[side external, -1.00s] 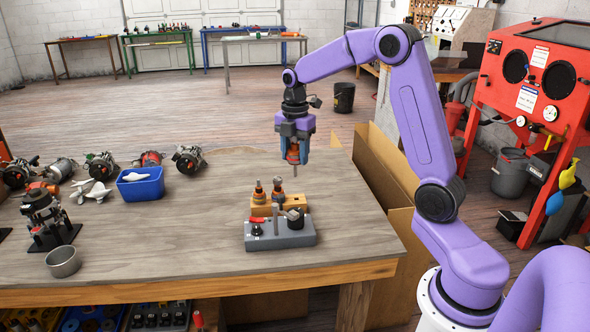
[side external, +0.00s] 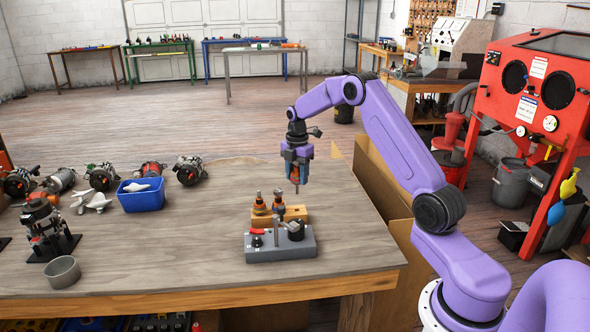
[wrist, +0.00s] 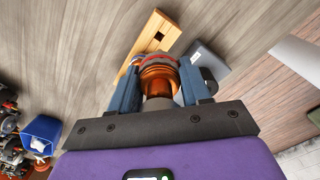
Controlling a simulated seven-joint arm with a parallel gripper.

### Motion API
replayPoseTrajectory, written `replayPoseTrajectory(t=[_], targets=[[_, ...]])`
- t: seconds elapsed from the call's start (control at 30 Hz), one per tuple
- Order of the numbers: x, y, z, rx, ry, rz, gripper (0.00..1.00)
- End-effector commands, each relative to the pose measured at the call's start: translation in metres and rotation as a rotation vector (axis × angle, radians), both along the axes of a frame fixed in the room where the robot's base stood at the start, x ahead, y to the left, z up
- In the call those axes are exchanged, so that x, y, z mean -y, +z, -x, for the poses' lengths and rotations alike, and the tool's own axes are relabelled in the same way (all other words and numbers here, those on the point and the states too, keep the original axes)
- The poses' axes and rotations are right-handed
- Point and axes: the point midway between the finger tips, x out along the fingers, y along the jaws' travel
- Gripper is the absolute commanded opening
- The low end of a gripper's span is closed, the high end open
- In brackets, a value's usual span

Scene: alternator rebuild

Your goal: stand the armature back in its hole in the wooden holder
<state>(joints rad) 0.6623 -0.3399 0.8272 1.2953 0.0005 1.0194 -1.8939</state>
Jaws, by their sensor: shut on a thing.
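My gripper (side external: 297,164) is shut on an armature (side external: 296,183), which shows copper windings and a dull red band in the wrist view (wrist: 158,76). The armature hangs upright with its shaft pointing down, apart from and above the wooden holder (side external: 297,212). Two other armatures, a left one (side external: 259,204) and a right one (side external: 278,204), stand in the holder. The held armature hides part of the holder.
A grey fixture block (side external: 280,248) with upright parts stands just in front of the holder. A blue bin (side external: 142,199), several alternators and a metal cup (side external: 62,271) are on the left. The bench between them and the holder is clear.

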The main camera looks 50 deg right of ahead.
Motion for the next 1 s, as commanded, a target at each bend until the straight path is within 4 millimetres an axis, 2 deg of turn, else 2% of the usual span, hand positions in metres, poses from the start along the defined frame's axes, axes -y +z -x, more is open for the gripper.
replayPoseTrajectory(t=[0.27, 0.7, 1.0], targets=[[0.002, -0.012, -0.002, 0.003, -0.002, 0.001, 0.00], [0.002, -0.044, -0.001, 0.002, -0.002, 0.001, 0.00], [0.002, -0.051, -0.001, 0.004, -0.002, 0.001, 0.00]])
